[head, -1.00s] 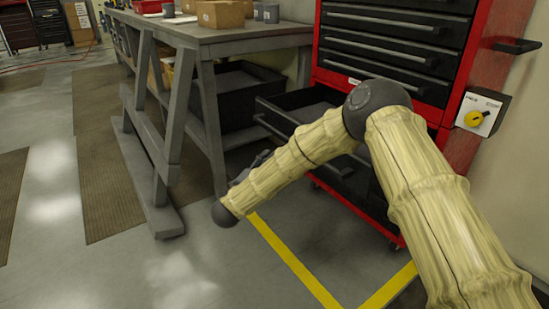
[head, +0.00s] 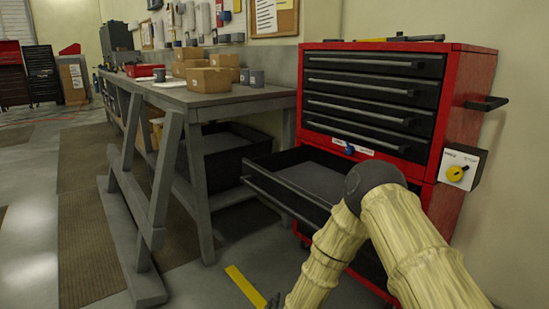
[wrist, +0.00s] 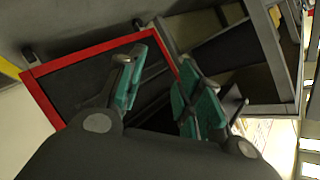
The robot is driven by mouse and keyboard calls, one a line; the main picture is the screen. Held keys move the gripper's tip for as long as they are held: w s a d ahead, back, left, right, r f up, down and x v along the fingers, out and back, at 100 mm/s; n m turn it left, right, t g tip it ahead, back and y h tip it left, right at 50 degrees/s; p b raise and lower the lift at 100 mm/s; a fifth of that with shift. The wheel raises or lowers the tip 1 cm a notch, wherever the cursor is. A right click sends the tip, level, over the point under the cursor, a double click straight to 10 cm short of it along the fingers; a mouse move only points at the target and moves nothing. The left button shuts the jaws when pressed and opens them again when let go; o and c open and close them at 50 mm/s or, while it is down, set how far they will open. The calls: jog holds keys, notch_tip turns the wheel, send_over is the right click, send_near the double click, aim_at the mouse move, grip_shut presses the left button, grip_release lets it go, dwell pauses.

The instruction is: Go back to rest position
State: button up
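My arm reaches forward and down in the head view, and my gripper is mostly below its bottom edge. In the wrist view my gripper (wrist: 160,92) shows two teal-padded fingers spread apart with nothing between them. The red tool cabinet (head: 468,110) stands beyond my arm. One of its lower drawers (head: 284,192) is pulled out, and my arm hides part of it. The cabinet's red edge also shows tilted in the wrist view (wrist: 88,56), behind the fingers.
A grey workbench (head: 215,98) with cardboard boxes (head: 208,80) stands left of the cabinet, with a black bin (head: 222,158) beneath. A yellow rotary switch (head: 458,173) sits on the cabinet's right side. A yellow line (head: 245,287) marks the floor. Open floor lies at left.

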jog(key=s+d+f+n+g+y, duration=0.1)
jog(key=s+d+f+n+g, duration=0.25)
jog(key=s+d+f, duration=0.6)
jog(key=s+d+f+n+g, duration=0.3)
jog(key=s+f+g, duration=0.15)
jog(key=s, duration=0.95)
jog(key=s+d+n+g, duration=0.25)
jog(key=s+d, duration=0.25)
jog(key=s, duration=0.6)
jog(key=s+d+n+g, duration=0.1)
jog(key=s+d+g, duration=0.3)
jog(key=s, duration=0.6)
notch_tip(320, 180, up, 33)
jog(key=p, duration=3.3)
jog(key=shift+w+r, duration=0.2)
